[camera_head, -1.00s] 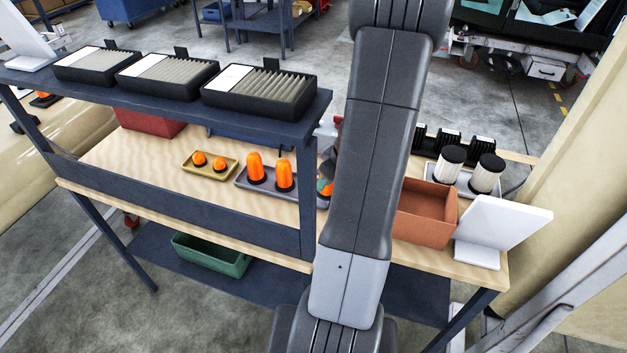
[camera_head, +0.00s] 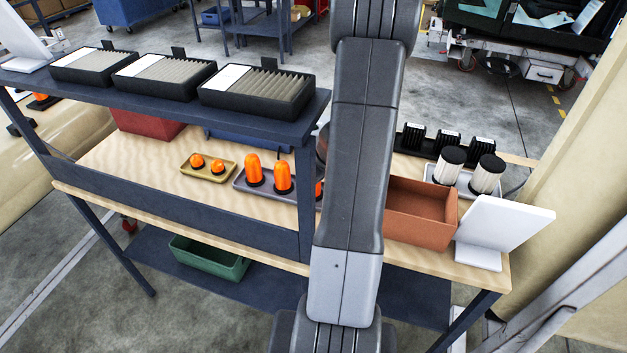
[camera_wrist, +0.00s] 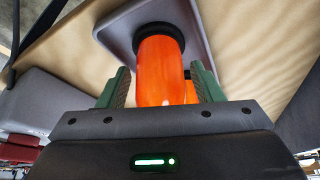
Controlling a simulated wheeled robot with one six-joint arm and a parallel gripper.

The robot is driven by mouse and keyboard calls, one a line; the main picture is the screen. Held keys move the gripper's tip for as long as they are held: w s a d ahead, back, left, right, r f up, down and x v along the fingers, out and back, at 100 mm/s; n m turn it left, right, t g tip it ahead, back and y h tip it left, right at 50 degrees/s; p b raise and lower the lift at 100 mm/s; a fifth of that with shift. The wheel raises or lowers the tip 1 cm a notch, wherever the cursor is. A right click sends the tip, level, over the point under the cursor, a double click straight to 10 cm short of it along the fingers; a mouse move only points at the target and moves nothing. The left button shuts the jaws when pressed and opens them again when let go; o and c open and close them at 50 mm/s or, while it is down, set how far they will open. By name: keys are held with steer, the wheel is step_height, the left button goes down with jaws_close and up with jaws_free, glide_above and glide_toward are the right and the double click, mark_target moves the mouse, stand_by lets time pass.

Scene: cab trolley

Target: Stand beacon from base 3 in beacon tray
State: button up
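In the wrist view an orange beacon (camera_wrist: 163,75) with a black base stands between the green fingers of my gripper (camera_wrist: 160,72). The fingers are apart, with narrow gaps beside the beacon, so my gripper looks open around it. The black base meets a grey tray (camera_wrist: 118,28). A second orange piece shows partly behind it. In the head view the grey tray (camera_head: 240,187) holds two upright orange beacons, (camera_head: 254,168) and (camera_head: 282,177). A further orange beacon (camera_head: 319,188) shows as a sliver between a shelf post and my arm, which hides my gripper there.
A yellow tray (camera_head: 208,174) with two small orange domes is left of the grey tray. A brown bin (camera_head: 418,220), white-and-black cylinders (camera_head: 487,175) and a white panel (camera_head: 500,232) stand to the right. The upper shelf (camera_head: 170,108) and its post (camera_head: 306,190) border the space.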

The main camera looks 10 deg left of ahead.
steer(key=shift+r, duration=0.1)
steer(key=p+v, duration=0.4)
steer(key=v, duration=0.8)
steer(key=shift+d, duration=0.1)
steer(key=b+x, duration=0.4)
steer(key=x, duration=0.8)
steer(key=shift+f, duration=0.35)
steer(key=shift+s+d+r+p, duration=0.2)
steer(key=shift+s+d+r, duration=0.2)
steer(key=shift+d+r, duration=0.25)
steer(key=shift+s+d+r+p, duration=0.2)
steer(key=shift+s+d+r, duration=0.2)
steer(key=shift+r, duration=0.4)
steer(key=shift+w, duration=0.1)
